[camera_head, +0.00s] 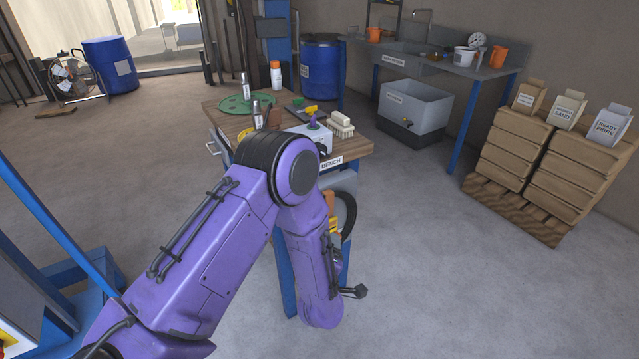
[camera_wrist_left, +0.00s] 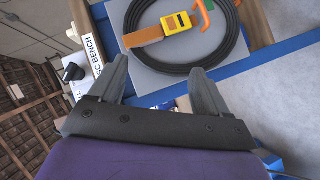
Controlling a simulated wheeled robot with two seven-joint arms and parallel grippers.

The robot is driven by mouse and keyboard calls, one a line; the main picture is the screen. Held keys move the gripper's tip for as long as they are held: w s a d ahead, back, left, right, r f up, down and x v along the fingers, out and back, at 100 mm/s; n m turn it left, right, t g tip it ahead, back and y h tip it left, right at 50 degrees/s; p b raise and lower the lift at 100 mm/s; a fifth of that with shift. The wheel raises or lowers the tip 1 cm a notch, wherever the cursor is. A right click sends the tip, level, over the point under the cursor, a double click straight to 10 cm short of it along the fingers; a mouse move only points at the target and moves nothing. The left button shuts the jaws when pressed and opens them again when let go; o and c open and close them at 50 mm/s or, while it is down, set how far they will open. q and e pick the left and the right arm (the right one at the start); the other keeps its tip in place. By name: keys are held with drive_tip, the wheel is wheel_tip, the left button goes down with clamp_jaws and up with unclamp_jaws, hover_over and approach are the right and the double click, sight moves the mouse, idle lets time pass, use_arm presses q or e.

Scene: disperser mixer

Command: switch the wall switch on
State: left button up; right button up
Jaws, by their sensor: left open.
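I cannot clearly make out a wall switch in either view. My left gripper (camera_wrist_left: 160,88) is open in the wrist view, with nothing between its two grey fingers. It faces the bench's grey side panel (camera_wrist_left: 170,82), where a black coil (camera_wrist_left: 135,17) hangs with a yellow and orange piece (camera_wrist_left: 178,23) in it. In the head view my purple left arm reaches to the bench's near end and hides the gripper. The coil shows there partly behind the arm (camera_head: 349,215). My right gripper is in neither view.
The wooden-topped bench (camera_head: 352,150) carries bottles, a green disc (camera_head: 240,104), a brush (camera_head: 341,122) and a white box (camera_head: 320,140). Sacks on a stacked pallet (camera_head: 545,225) and a grey tub (camera_head: 415,112) stand right. Blue drums (camera_head: 110,65) stand behind.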

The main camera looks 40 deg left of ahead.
use_arm(q)
drive_tip(key=w+a+r+n+t+y+b, duration=0.1)
drive_tip(key=w+r+n+t+y+b, duration=0.15)
drive_tip(key=w+n, duration=0.4)
drive_tip(key=n+g+y+b, duration=0.2)
drive_tip(key=n+y+b, duration=0.4)
drive_tip(key=n, duration=0.5)
approach(327, 157)
drive_tip(key=shift+y, duration=0.35)
drive_tip(key=p+x, duration=0.3)
drive_tip(key=x, duration=0.6)
drive_tip(key=shift+s+r, duration=0.1)
drive_tip(key=shift+r, duration=0.1)
drive_tip(key=c, duration=1.1)
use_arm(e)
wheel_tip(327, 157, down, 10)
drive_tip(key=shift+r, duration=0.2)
